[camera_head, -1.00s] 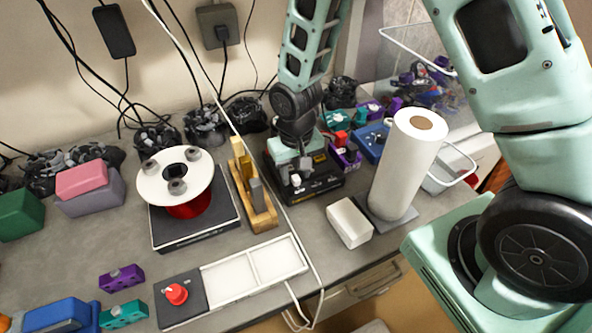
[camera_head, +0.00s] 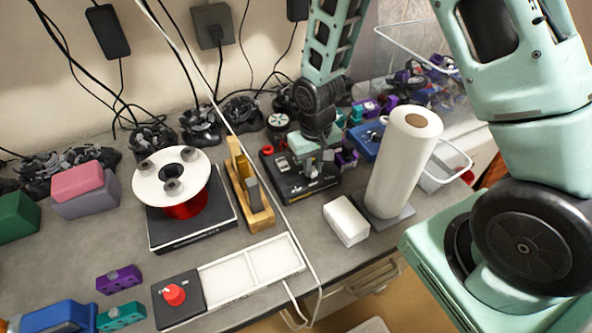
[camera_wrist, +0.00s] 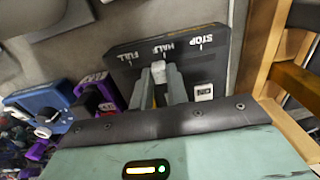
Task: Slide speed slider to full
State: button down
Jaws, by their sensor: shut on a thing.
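The speed controller is a black box (camera_head: 291,187) on the bench, left of the paper roll. In the wrist view its top panel (camera_wrist: 215,65) carries the labels FULL, HALF and STOP from left to right. The pale slider knob (camera_wrist: 159,70) stands by the HALF mark, between FULL and STOP. My gripper (camera_wrist: 162,76) is shut on the knob, one finger on each side. In the head view my gripper (camera_head: 312,168) reaches down onto the box from behind, and the knob is hard to make out there.
A paper roll (camera_head: 400,165) and a white block (camera_head: 346,220) stand to the right. A wooden holder (camera_head: 260,217) stands close on the left, beside a scale with a red spool (camera_head: 185,205). Blue and purple parts (camera_head: 368,140) lie behind. A white cable crosses the bench.

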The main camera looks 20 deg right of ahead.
aim_at(324, 171)
jog(key=d, duration=0.3)
jog(key=shift+d, duration=0.2)
jog(key=c, duration=1.4)
grip_release()
jog(key=shift+o, duration=0.2)
notch_tip(324, 171, up, 18)
jog(key=b, duration=0.2)
jog(key=shift+f, duration=0.25)
